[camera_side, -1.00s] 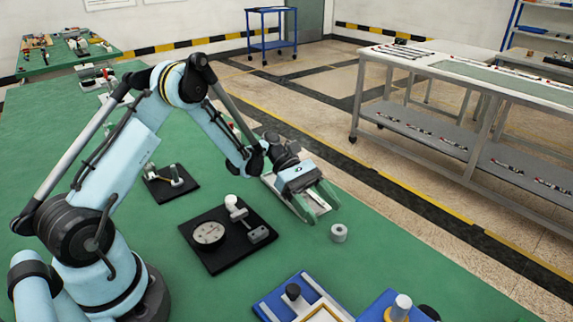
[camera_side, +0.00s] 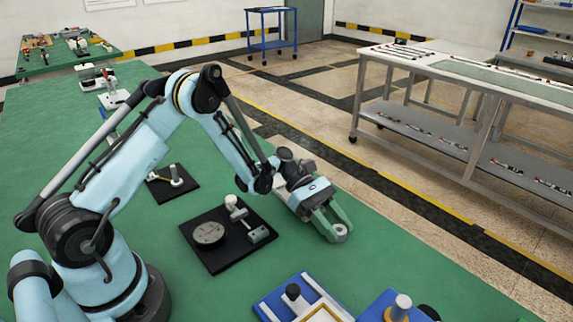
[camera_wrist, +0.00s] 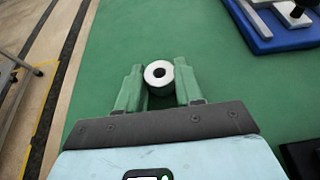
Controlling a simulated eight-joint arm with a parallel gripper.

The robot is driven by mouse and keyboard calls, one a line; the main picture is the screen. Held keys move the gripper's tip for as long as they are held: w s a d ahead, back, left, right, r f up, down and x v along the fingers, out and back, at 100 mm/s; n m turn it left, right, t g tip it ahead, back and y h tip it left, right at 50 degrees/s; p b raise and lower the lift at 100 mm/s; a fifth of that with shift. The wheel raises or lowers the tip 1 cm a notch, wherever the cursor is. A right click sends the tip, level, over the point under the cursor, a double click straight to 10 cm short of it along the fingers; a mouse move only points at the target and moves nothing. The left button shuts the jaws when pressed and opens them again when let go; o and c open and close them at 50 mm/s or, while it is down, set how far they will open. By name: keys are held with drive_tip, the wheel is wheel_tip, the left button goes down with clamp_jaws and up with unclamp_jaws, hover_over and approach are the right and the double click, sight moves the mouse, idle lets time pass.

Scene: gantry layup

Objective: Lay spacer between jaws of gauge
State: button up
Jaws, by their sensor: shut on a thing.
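The spacer (camera_side: 341,229) is a small grey-white ring with a dark hole, and it also shows in the wrist view (camera_wrist: 150,76). My gripper (camera_side: 336,232) is shut on it, with a green finger on either side at the fingertips (camera_wrist: 158,80), low over the green table top. The gauge (camera_side: 222,262) appears to be the black square base left of my gripper in the side view. It carries a round dial, a white post and a small grey block. The gap between its jaws is too small to make out.
A blue fixture (camera_side: 268,306) with a black knob stands at the front, and its corner shows in the wrist view (camera_wrist: 267,42). Another small black base (camera_side: 160,190) lies behind the gauge. The green table (camera_side: 400,262) is bare right of my gripper.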

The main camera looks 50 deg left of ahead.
clamp_jaws()
drive_tip(key=shift+r, duration=0.15)
drive_tip(key=shift+r, duration=0.5)
drive_tip(key=r, duration=0.2)
drive_tip(key=s+d+r, duration=0.1)
drive_tip(key=shift+r, duration=0.35)
drive_tip(key=s+d+r, duration=0.6)
drive_tip(key=s+d, duration=0.1)
drive_tip(key=w+a+r+n+t+y, duration=0.3)
drive_tip(key=w+a+r+n+t, duration=0.45)
drive_tip(key=r+t, duration=0.2)
drive_tip(key=s+a+r+n+t+y, duration=0.2)
drive_tip(key=a+r+n+y, duration=0.4)
drive_tip(key=a+r, duration=0.3)
drive_tip(key=shift+s+a+r+n+t, duration=0.4)
drive_tip(key=shift+a+n+t, duration=0.25)
drive_tip(key=shift+t, duration=0.2)
